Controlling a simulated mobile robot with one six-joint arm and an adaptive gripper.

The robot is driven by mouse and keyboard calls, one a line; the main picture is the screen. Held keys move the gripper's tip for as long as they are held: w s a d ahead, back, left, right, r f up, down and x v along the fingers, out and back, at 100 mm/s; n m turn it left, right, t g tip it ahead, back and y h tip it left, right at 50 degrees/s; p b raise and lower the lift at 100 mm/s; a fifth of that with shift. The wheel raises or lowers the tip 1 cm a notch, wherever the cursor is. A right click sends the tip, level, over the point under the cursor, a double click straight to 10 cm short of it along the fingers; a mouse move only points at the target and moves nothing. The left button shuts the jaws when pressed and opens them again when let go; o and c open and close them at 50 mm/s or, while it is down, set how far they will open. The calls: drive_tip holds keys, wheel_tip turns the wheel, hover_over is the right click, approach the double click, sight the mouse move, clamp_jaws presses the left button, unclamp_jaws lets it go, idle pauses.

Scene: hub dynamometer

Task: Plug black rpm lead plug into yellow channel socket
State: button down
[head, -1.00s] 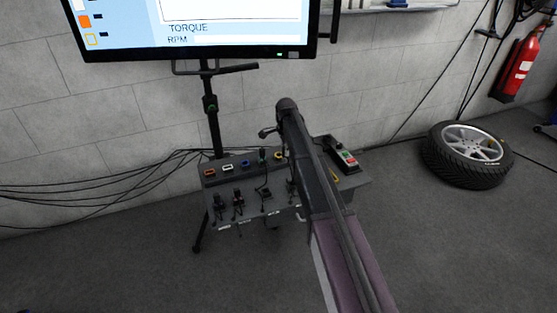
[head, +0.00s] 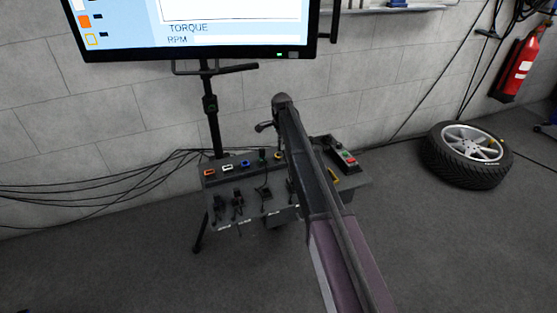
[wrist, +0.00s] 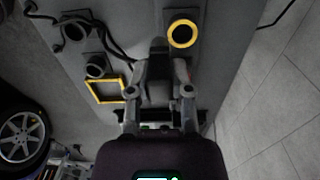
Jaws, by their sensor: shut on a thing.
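The yellow channel socket (wrist: 183,33) is a yellow ring around a dark opening on the grey panel in the wrist view. It also shows in the head view (head: 279,156), close to the left of my arm. My gripper (wrist: 158,82) is shut on the black rpm lead plug (wrist: 158,60), a dark body between its two fingers. In the wrist view the plug appears just below and left of the yellow ring; the gap in depth is unclear. In the head view my arm hides the fingers and the plug.
Orange (head: 209,172), white (head: 228,167) and blue (head: 245,163) sockets line the panel's back. A dark plug (head: 262,155) stands beside the yellow socket. Other black plugs (head: 238,204) hang at the front. A button box (head: 345,159) sits at the right.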

drive_tip(key=shift+w+a, duration=0.25)
drive_tip(key=shift+w, duration=0.45)
drive_tip(key=shift+w+a, duration=0.2)
drive_tip(key=shift+w, duration=0.45)
drive_tip(key=shift+f, duration=0.15)
drive_tip(key=shift+f+b, duration=0.35)
drive_tip(key=shift+b, duration=0.15)
drive_tip(key=shift+f+b, duration=1.5)
drive_tip(key=shift+c, duration=2.3)
unclamp_jaws()
drive_tip(key=shift+r, duration=0.2)
